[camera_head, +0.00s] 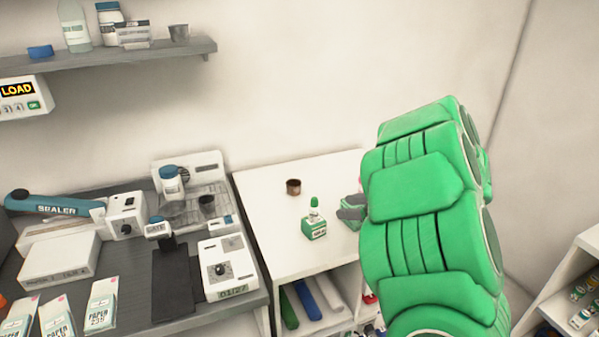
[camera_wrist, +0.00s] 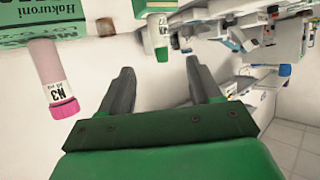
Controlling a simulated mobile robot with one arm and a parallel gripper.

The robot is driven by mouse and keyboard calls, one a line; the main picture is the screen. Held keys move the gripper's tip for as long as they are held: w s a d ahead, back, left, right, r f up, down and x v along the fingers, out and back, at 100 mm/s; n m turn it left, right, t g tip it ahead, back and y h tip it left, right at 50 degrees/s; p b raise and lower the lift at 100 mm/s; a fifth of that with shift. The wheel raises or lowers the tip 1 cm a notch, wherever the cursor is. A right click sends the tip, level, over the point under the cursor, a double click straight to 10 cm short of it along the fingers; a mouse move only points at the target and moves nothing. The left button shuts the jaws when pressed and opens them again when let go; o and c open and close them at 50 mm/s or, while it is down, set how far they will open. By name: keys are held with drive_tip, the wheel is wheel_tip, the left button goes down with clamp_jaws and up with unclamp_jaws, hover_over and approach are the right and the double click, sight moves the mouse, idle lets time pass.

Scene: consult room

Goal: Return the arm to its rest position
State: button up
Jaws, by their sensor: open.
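My gripper (camera_head: 351,207) shows in the head view as two dark grey fingertips over the white cabinet top (camera_head: 268,222), left of my green arm. In the wrist view, my gripper (camera_wrist: 160,82) has its two fingers apart, with nothing between them. My arm is stretched out above the right part of the cabinet and hides what lies behind it.
A brown cup (camera_head: 293,187) stands behind the bottle. A pink-capped tube (camera_wrist: 50,75) is left of the fingers in the wrist view. A dark counter with devices (camera_head: 228,267) is on the left, a wall shelf (camera_head: 165,50) above, and shelving (camera_head: 560,270) at the right.

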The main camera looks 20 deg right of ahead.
drive_tip(key=w+d+r+t+h, duration=0.15)
drive_tip(key=w+r+h, duration=0.35)
drive_tip(key=r, duration=0.5)
drive_tip(key=w+d+r+t+h, duration=0.1)
drive_tip(key=w+r+t+h, duration=0.2)
drive_tip(key=w+r, duration=0.5)
drive_tip(key=s+a+r+m+h, duration=0.2)
drive_tip(key=s+r+m+h, duration=0.15)
drive_tip(key=r, duration=0.45)
drive_tip(key=s+a+r+m+h, duration=0.2)
drive_tip(key=s+r+m+h, duration=0.15)
drive_tip(key=r, duration=0.45)
drive_tip(key=s+a+f+m+g+y, duration=0.15)
drive_tip(key=s+a+f+g, duration=0.25)
drive_tip(key=s+a+f, duration=0.4)
drive_tip(key=s+a+f+g+y, duration=0.3)
drive_tip(key=s+a+f+g, duration=0.25)
drive_tip(key=s+f, duration=0.5)
drive_tip(key=s+a+f+g+y, duration=0.1)
drive_tip(key=s+a+f+g, duration=0.2)
drive_tip(key=s, duration=0.7)
drive_tip(key=s+a+f+g+y, duration=0.1)
drive_tip(key=s+a+f+g, duration=0.2)
drive_tip(key=s, duration=0.7)
wheel_tip(320, 180, down, 4)
drive_tip(key=a, duration=0.2)
drive_tip(key=shift+s+a+g, duration=0.3)
drive_tip(key=shift+a, duration=0.05)
